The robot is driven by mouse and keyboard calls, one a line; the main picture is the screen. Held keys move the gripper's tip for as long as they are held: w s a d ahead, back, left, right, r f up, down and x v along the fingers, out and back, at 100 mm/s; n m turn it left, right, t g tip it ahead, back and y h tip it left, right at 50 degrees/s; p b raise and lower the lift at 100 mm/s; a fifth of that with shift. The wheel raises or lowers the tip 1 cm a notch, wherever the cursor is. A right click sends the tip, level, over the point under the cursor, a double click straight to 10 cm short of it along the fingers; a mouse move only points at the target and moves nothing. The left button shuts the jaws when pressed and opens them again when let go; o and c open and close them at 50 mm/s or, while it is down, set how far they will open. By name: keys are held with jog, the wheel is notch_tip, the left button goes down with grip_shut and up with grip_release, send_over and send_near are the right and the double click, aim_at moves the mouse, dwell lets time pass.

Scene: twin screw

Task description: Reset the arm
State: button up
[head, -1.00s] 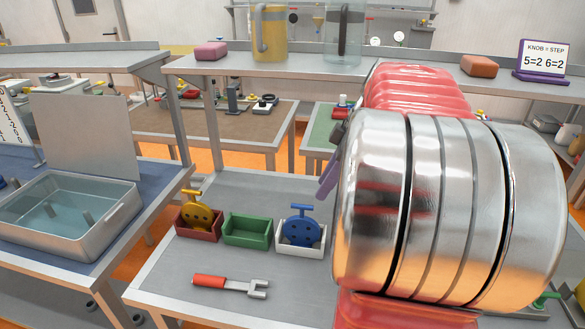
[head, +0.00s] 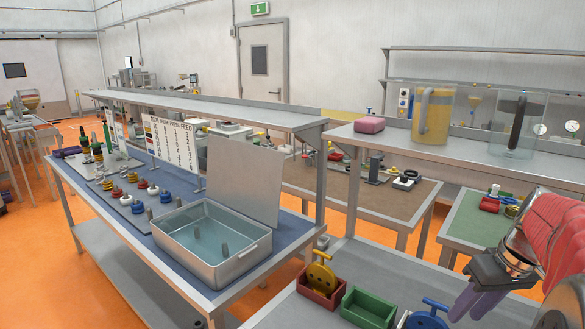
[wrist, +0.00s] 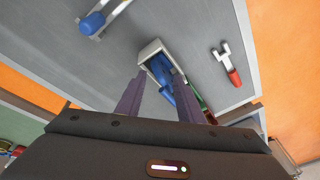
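My gripper (head: 478,300) shows at the lower right of the head view, on the raised red and metal arm. Its dark purple fingers point down. In the wrist view my gripper (wrist: 160,85) has its fingers spread apart with nothing held between them. A white bin (wrist: 150,50) with a blue handwheel part (wrist: 163,70) shows beyond the fingers, on the grey bench (wrist: 190,25). In the head view the blue part (head: 428,316) is cut off by the bottom edge.
A red bin (head: 318,292) with a yellow wheel and a green bin (head: 368,306) stand left of the arm. A red-handled wrench (wrist: 233,72) and a blue-handled tool (wrist: 95,22) lie on the bench. A metal water tray (head: 213,245) sits on the blue table (head: 110,225).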

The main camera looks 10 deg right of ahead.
jog(key=s+a+t, duration=0.1)
jog(key=s+a, duration=0.1)
jog(key=a, duration=1.3)
jog(key=s+a+n+t+h, duration=0.1)
jog(key=a, duration=1.4)
jog(key=shift+s+a+f+t, duration=0.25)
jog(key=shift+s+f+t, duration=0.1)
jog(key=shift+s+t, duration=0.05)
